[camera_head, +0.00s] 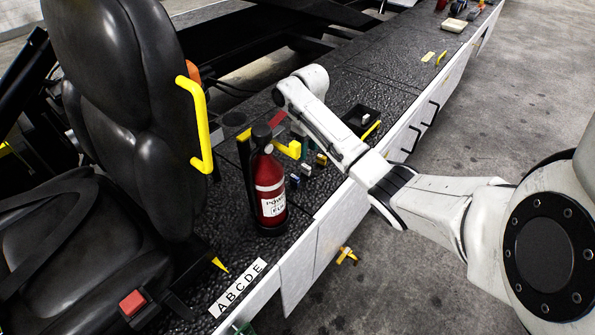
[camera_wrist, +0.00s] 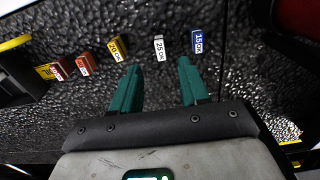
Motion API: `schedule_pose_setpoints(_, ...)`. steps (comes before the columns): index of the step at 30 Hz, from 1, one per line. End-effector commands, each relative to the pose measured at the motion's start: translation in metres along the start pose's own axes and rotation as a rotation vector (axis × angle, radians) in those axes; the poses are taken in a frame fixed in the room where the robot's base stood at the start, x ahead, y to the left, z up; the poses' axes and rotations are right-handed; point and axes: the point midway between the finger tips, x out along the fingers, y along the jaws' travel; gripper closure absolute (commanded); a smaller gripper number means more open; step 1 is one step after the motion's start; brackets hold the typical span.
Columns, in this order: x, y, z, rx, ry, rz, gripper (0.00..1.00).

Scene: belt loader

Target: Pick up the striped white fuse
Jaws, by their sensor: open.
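A small white fuse (camera_wrist: 159,48) marked "25" lies on the dark textured deck in the wrist view; I cannot make out its stripes clearly. My gripper (camera_wrist: 158,70) has two green fingers spread apart and empty. The white fuse is just beyond the gap between the fingertips, apart from them. In the head view the white fuse (camera_head: 306,169) is a tiny light spot, and only a bit of a green finger shows beside my arm.
A blue fuse (camera_wrist: 198,41) lies right of the white one; a yellow fuse (camera_wrist: 117,49), an orange fuse (camera_wrist: 84,64) and a brown fuse (camera_wrist: 60,69) lie left. A black tray (camera_head: 350,119) and red extinguisher (camera_head: 268,186) flank the fuses. The deck's edge is near.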

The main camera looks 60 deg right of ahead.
Motion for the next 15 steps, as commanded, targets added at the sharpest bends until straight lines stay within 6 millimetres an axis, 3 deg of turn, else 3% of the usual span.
schedule_pose_setpoints(4, 0.023, -0.001, 0.001, 0.000, -0.003, -0.001, 0.55)
schedule_pose_setpoints(15, 0.056, 0.001, -0.001, 0.001, -0.003, 0.001, 0.55)
